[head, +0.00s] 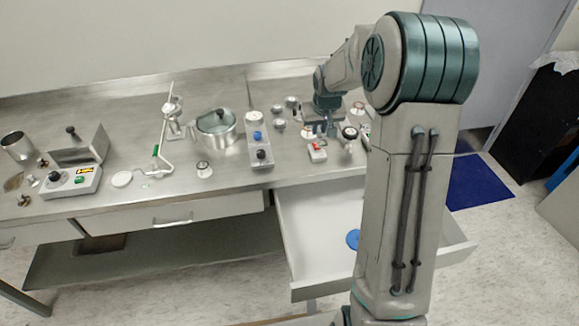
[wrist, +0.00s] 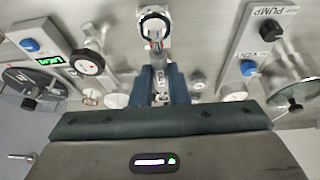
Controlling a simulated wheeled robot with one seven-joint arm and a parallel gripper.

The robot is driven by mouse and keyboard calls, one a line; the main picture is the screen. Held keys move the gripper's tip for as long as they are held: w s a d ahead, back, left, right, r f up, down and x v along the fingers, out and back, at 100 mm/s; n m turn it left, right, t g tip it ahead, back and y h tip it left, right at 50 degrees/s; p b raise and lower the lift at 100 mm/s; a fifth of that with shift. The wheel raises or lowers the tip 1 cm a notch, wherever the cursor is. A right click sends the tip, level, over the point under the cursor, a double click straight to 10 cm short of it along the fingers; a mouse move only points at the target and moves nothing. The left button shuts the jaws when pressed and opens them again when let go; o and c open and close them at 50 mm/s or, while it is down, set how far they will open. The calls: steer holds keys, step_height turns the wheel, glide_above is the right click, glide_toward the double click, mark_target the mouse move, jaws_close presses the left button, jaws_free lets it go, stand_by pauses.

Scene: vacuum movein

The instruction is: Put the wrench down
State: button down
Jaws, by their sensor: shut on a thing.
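My gripper (wrist: 158,75) points down at the steel bench. Its dark blue fingers are shut on a slim metal wrench (wrist: 154,46) in the wrist view. The wrench's dark ring end (wrist: 153,27) sticks out beyond the fingers, over a small pale square fitting. I cannot tell whether the ring touches the fitting. In the head view my gripper (head: 324,125) is low over the right part of the bench. The wrench is too small there to make out.
The steel bench (head: 130,125) holds a lidded pot (head: 217,128), a control box with a yellow label (head: 72,182), a panel with a blue knob (head: 258,140) and several small fittings close to my gripper.

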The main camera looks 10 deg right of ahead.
steer(key=w+d+b, duration=0.2)
glide_above(288, 153)
steer(key=s, duration=0.1)
step_height(288, 153, down, 6)
steer(key=shift+s+f, duration=0.15)
steer(key=shift+f, duration=0.05)
steer(key=shift+f+p, duration=0.35)
steer(key=shift+f, duration=1.65)
steer(key=shift+f, duration=0.15)
steer(key=c, duration=1.4)
jaws_free()
